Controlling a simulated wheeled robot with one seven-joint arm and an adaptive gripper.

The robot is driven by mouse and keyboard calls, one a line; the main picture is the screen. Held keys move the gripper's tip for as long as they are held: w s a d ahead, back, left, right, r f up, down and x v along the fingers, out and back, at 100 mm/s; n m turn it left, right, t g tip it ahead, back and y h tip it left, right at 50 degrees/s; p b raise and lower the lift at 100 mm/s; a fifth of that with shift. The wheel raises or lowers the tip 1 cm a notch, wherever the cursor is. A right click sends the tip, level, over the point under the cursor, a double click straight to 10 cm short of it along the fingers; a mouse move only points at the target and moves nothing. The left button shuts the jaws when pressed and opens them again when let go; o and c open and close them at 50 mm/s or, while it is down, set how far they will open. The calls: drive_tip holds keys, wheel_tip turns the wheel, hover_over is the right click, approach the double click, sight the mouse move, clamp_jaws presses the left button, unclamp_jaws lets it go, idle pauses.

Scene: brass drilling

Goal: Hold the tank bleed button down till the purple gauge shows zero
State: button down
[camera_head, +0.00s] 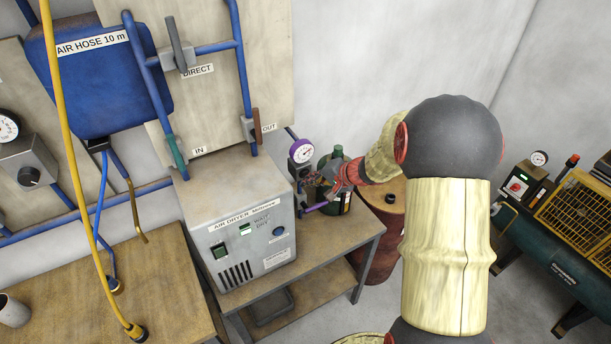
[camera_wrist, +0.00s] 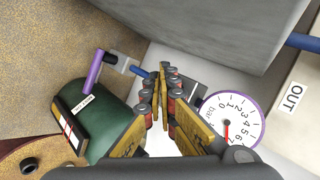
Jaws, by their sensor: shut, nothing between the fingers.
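The purple-rimmed gauge (camera_head: 302,150) stands behind the dryer's right side in the head view. In the wrist view the gauge (camera_wrist: 229,121) lies right of the fingers. Its red needle points down the picture, away from the zero side; the exact reading is unclear. My gripper (camera_head: 322,186) is shut and empty beside the dark green tank (camera_head: 337,158). In the wrist view my gripper (camera_wrist: 161,74) has its tips close to a small blue pin on a grey block (camera_wrist: 121,62). I cannot tell whether they touch. No label confirms the bleed button.
A purple handle (camera_wrist: 95,70) sticks out by the grey block, above the green tank (camera_wrist: 108,115). The air dryer (camera_head: 240,225) stands close left of my gripper. A rusty drum (camera_head: 385,230) is right of the bench. A compressor (camera_head: 560,220) stands far right.

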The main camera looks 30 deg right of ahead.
drive_tip(key=shift+w+b, duration=0.3)
drive_tip(key=shift+w, duration=0.2)
idle(2.9)
drive_tip(key=shift+s, duration=0.1)
idle(0.5)
drive_tip(key=shift+s+b, duration=0.6)
drive_tip(key=shift+s, duration=0.2)
drive_tip(key=s+b, duration=0.2)
drive_tip(key=s, duration=0.3)
drive_tip(key=shift+d, duration=0.1)
idle(0.5)
